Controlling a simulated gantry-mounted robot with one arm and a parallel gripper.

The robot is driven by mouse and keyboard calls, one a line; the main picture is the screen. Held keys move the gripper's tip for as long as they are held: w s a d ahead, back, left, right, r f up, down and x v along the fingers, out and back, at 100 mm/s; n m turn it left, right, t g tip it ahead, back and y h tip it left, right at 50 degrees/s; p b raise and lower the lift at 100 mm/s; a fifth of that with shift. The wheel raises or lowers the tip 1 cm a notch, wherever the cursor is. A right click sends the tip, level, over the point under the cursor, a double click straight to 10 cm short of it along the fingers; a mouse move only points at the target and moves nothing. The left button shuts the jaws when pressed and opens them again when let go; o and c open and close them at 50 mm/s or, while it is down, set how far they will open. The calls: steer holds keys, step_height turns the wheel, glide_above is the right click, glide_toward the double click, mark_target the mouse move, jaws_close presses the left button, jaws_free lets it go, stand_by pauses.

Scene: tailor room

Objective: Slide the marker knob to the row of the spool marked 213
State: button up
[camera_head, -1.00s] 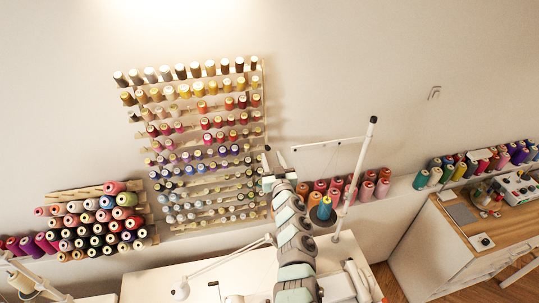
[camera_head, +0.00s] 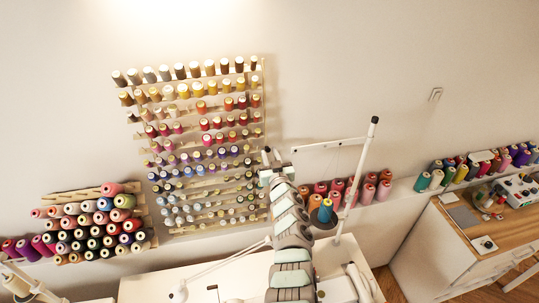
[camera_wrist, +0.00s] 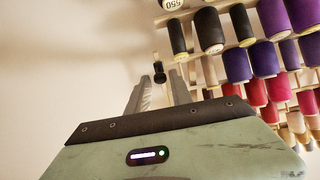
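The marker knob (camera_wrist: 158,72) is a small black piece in the wrist view, seen in the gap between my fingertips, against the pale wall beside the spools. My gripper (camera_wrist: 158,82) is open, with one finger on each side of the knob in the picture; no contact shows. In the head view my gripper (camera_head: 272,157) is at the right edge of the spool rack (camera_head: 262,115), beside its lower rows. I cannot make out the knob there. A dark spool marked 550 (camera_wrist: 173,5) shows upside down in the wrist view. No 213 mark is legible.
Rows of coloured spools fill the rack left of my gripper in the head view. A white thread stand (camera_head: 357,180) rises close on the right. Pink and red cones (camera_head: 368,190) stand on a ledge behind it.

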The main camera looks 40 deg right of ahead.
jaws_close()
stand_by(1.1)
